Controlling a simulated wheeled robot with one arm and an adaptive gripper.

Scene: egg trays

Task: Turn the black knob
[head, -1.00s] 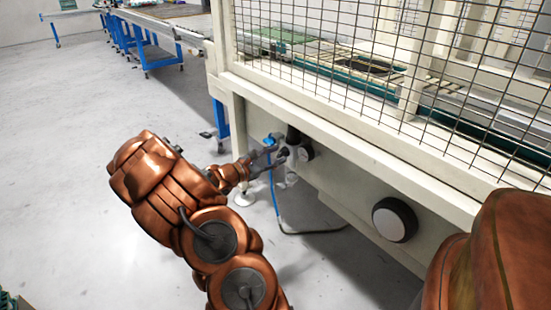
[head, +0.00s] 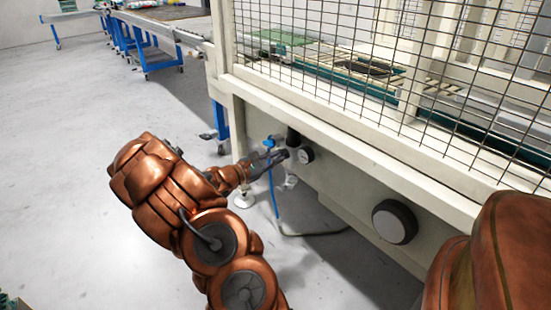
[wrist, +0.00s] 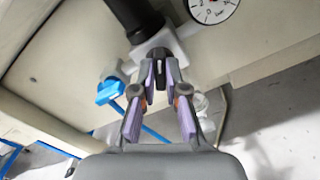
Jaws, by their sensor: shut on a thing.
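A small black knob (wrist: 160,71) shows at the lower end of a light grey fitting in the wrist view. My gripper (wrist: 160,78) has a fingertip on each side of it and is shut on it. The fingers hide much of the knob. A thick black cylinder (wrist: 134,18) is on the other side of the fitting. In the head view my gripper (head: 284,154) reaches in under the machine's side beam, beside the black cylinder (head: 293,136). The knob cannot be made out clearly there.
A round white gauge (wrist: 213,8) sits right beside the fitting. A blue valve handle (wrist: 109,92) with a blue hose is close on the left. A larger round white-faced part (head: 394,221) is on the machine panel. The wire cage (head: 400,70) stands above; open floor lies left.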

